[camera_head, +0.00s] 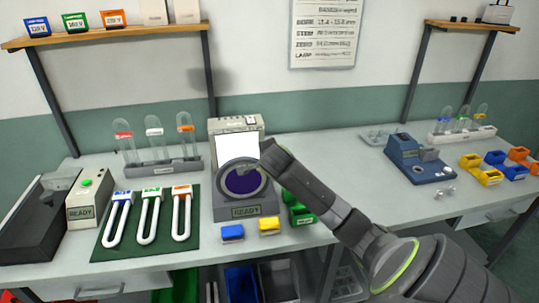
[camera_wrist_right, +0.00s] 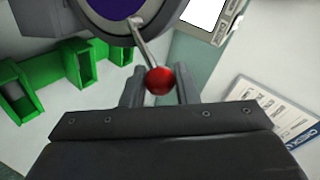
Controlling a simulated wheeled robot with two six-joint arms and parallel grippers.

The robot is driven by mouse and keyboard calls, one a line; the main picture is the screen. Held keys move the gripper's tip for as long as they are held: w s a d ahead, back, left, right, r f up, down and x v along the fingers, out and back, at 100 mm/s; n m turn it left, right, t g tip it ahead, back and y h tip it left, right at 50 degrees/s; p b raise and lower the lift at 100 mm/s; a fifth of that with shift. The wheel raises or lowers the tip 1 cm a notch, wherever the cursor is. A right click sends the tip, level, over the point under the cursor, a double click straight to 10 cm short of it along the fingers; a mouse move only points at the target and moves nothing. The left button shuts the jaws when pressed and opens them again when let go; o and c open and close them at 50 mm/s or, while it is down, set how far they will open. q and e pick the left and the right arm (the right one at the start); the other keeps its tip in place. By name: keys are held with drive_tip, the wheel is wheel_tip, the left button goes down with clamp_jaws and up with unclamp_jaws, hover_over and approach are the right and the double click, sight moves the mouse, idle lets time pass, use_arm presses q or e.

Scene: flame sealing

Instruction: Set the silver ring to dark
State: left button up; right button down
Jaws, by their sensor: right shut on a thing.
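The silver ring (camera_head: 219,183) sits on the front of a grey machine (camera_head: 222,128), around a dark purple disc (camera_head: 241,181). Part of the ring (camera_wrist_right: 100,23) and the disc (camera_wrist_right: 115,7) show at the top of the right wrist view. A thin metal lever (camera_wrist_right: 143,45) reaches from the ring to a red ball knob (camera_wrist_right: 159,81). My right gripper (camera_wrist_right: 159,90) is shut on the red knob, with a finger on each side. In the head view, my right gripper (camera_head: 268,156) is at the ring's upper right and hides the knob. My left gripper is not in view.
A READY plate (camera_head: 246,211) is on the machine's base. Blue (camera_head: 232,232) and yellow (camera_head: 269,226) blocks stand before it. Green bins (camera_head: 299,212) are to its right. A green mat (camera_head: 128,231) with U-shaped tubes lies left.

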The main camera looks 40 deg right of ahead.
drive_tip(key=shift+s+f, duration=0.1)
drive_tip(key=shift+f, duration=0.1)
drive_tip(key=c, duration=1.2)
unclamp_jaws()
drive_tip(key=shift+d, duration=0.15)
drive_tip(key=shift+o, duration=0.2)
drive_tip(key=shift+s+a+r, duration=0.15)
drive_tip(key=shift+a+r, duration=0.15)
drive_tip(key=b+v, duration=0.1)
drive_tip(key=v, duration=1.5)
drive_tip(key=shift+s+b, duration=0.25)
drive_tip(key=shift+b, duration=0.1)
drive_tip(key=shift+a, duration=0.1)
